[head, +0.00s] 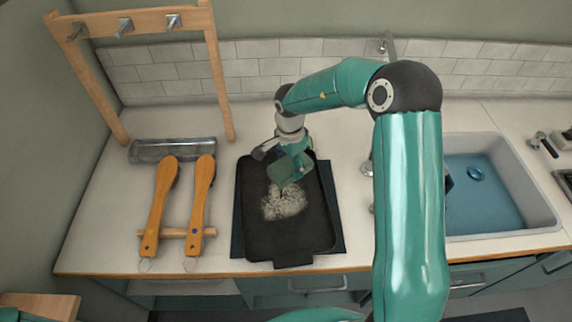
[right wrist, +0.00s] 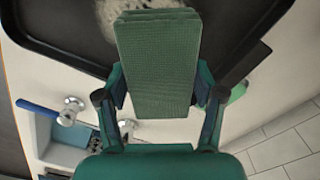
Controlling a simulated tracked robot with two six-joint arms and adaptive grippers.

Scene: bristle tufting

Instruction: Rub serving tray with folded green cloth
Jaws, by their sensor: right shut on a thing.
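The serving tray (head: 258,225) is black and rectangular and lies on a dark mat (head: 237,240) on the counter. A pale, speckled patch (head: 285,203) covers part of its middle. My right gripper (head: 290,168) is shut on the folded green cloth (head: 283,172), above the far half of the tray. In the right wrist view the cloth (right wrist: 158,65) is a thick layered block between the two fingers, with the tray (right wrist: 75,28) beyond it. I cannot tell whether the cloth touches the tray. My left gripper does not show.
Two wooden-handled brushes (head: 160,210) (head: 201,205) rest on a wooden bar left of the tray. A clear container (head: 172,149) and a wooden rack with hooks (head: 130,22) stand behind them. A sink with blue water (head: 482,205) is at the right.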

